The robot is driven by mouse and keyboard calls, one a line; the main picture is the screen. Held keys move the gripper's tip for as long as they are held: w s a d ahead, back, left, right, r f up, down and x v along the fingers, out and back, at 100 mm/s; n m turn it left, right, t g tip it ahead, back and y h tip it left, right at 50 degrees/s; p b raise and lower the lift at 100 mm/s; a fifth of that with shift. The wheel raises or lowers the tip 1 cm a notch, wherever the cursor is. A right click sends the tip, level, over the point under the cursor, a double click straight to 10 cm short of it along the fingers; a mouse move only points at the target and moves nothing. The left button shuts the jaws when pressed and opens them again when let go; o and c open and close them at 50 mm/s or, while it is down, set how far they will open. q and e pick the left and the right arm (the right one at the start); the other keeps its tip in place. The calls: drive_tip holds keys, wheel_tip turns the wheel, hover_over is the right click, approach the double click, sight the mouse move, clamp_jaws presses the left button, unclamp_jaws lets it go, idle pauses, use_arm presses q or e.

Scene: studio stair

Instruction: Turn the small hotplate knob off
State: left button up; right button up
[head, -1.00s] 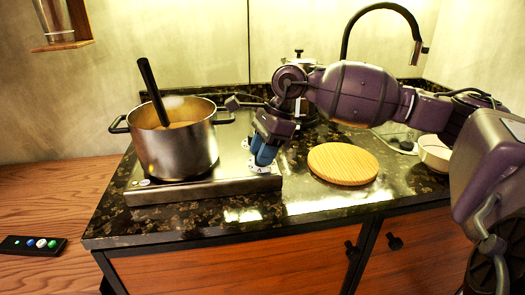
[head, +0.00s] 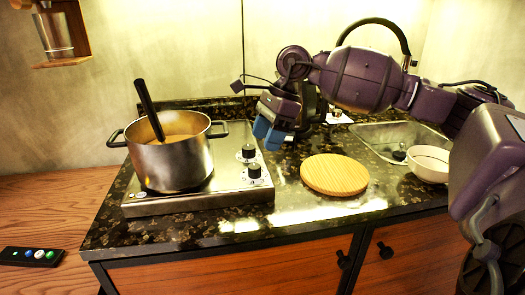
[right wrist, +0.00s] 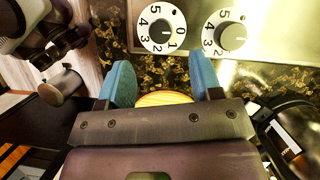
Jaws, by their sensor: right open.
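The steel hotplate (head: 232,185) sits on the dark stone counter with two black knobs on white dials at its right side: a rear knob (head: 248,152) and a front knob (head: 254,170). The right wrist view shows the two numbered dials at the top, one left (right wrist: 162,30) and one right (right wrist: 232,36). I cannot tell which knob is the small one, nor its exact setting. My right gripper (head: 267,133) is open and empty, its blue fingers apart from the knobs, just right of the rear one. It also shows in the right wrist view (right wrist: 162,80). My left gripper is out of view.
A steel pot (head: 170,162) with soup and a dark-handled utensil stands on the hotplate. A round wooden board (head: 334,175) lies to the right. A white bowl (head: 430,163) stands by the sink (head: 385,137). A button panel (head: 30,256) lies on the wooden surface at left.

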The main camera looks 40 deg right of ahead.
drive_tip(key=v, duration=0.3)
drive_tip(key=shift+r, duration=0.15)
idle(0.5)
